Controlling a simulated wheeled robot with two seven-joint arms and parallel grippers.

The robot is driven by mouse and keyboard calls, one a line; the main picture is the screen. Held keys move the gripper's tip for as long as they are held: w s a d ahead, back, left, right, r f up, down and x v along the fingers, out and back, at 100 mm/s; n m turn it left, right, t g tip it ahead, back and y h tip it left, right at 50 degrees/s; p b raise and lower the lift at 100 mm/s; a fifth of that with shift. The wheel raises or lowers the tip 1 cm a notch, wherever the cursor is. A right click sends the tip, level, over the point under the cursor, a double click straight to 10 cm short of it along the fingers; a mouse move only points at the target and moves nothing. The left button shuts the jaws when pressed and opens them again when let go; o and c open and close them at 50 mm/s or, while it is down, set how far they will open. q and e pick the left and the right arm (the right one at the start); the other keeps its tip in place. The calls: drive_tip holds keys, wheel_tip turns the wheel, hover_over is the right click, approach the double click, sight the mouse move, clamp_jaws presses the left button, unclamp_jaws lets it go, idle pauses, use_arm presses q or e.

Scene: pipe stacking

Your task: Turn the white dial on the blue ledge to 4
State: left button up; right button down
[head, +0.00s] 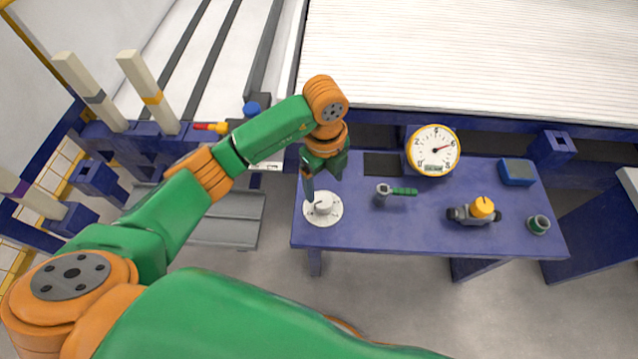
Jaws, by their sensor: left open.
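The white dial (323,204) sits near the left end of the blue ledge (400,228), on a round white plate with small dark marks. The marks are too small to read, so I cannot tell its setting. My right gripper is not in view.
White posts (148,91) stand at the left. The ledge's front middle is clear.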

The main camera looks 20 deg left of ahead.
sight(323, 200)
use_arm(q)
wheel_tip(323, 200, down, 7)
drive_tip(key=shift+a+r+b, duration=0.1)
drive_tip(key=shift+r+b, duration=0.1)
drive_tip(key=shift+b, duration=0.55)
drive_tip(key=shift+f, duration=0.2)
clamp_jaws()
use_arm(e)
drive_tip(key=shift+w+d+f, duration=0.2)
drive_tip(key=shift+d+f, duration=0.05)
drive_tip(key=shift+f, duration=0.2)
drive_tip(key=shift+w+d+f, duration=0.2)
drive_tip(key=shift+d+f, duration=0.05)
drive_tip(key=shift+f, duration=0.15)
